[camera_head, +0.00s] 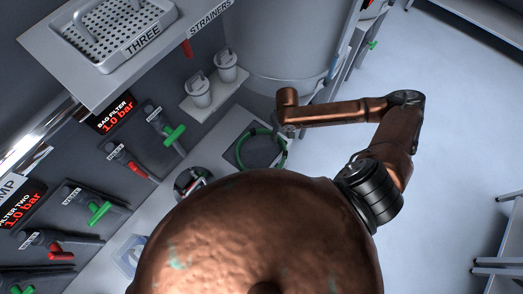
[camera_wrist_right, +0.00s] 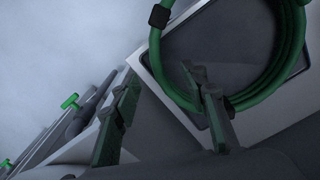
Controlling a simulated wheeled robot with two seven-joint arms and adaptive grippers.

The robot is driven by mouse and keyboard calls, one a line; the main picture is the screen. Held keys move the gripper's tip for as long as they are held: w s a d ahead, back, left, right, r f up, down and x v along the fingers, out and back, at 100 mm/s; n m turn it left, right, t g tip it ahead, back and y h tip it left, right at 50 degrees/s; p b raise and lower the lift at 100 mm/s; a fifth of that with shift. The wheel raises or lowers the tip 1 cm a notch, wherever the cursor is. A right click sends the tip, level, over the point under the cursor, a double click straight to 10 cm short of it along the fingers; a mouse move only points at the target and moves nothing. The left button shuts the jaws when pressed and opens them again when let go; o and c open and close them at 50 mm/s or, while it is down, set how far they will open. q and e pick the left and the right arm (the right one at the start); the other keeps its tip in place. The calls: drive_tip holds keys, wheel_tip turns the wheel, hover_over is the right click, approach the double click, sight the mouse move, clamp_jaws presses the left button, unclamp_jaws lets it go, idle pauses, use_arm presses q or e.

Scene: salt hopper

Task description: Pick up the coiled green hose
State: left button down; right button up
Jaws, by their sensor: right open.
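The coiled green hose (camera_head: 241,148) lies on a dark tray with a pale rim (camera_head: 228,153), beside the large grey drum. In the right wrist view the coil (camera_wrist_right: 296,50) fills the upper right, with a dark clip on its left side. My right gripper (camera_head: 282,131) is at the coil's upper right edge in the head view. In the wrist view its two fingers (camera_wrist_right: 160,78) are apart. One finger overlaps the lower left of the coil and the other is left of it, outside the ring. Whether they touch the hose I cannot tell. My left gripper is not in view.
The grey drum (camera_head: 285,60) stands just behind the coil. Two white lidded pots (camera_head: 198,92) sit on a small shelf at upper left. Valve panels with green and red handles (camera_head: 174,135) line the left. The floor (camera_head: 450,120) at right is open.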

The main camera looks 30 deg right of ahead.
sight(280, 140)
wheel_tip(280, 140, down, 5)
drive_tip(key=shift+a+b, duration=0.15)
drive_tip(key=shift+b, duration=0.2)
drive_tip(key=shift+c, duration=0.5)
clamp_jaws()
drive_tip(key=shift+r, duration=0.1)
